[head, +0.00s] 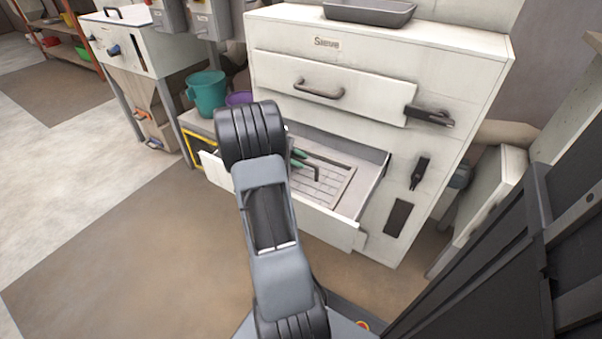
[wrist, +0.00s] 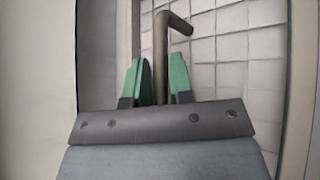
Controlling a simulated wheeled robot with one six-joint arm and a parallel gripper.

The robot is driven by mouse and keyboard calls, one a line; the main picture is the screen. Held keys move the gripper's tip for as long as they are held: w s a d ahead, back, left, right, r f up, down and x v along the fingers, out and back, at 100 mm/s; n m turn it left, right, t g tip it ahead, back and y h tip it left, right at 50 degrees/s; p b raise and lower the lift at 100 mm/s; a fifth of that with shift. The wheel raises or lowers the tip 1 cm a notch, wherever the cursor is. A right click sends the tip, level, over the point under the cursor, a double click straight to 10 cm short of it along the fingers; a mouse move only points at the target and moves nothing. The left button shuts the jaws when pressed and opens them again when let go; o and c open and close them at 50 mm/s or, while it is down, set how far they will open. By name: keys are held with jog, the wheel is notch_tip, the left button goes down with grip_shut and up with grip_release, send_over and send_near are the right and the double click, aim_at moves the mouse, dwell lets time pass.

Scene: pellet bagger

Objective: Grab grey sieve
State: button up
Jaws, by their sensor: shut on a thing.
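The grey sieve (head: 331,190) looks like a flat, pale grid panel in the open drawer of the white cabinet. In the wrist view its grid (wrist: 232,75) fills the upper right. A dark bent bar (wrist: 160,50), apparently its handle, stands in front of the grid; where it joins is hidden. My gripper (wrist: 160,80) has green fingertips, one on each side of this bar, and is shut on it. In the head view my gripper (head: 299,159) is inside the drawer, partly hidden by my arm.
The open drawer (head: 325,228) has raised walls close around the grid. A closed drawer with a handle (head: 318,90) is above it. A grey tray (head: 369,12) sits on top of the cabinet. Teal (head: 207,95) and purple (head: 238,98) buckets stand left. The floor at left is clear.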

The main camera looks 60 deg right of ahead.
grip_shut()
dwell(0.3)
jog(key=shift+r, duration=0.1)
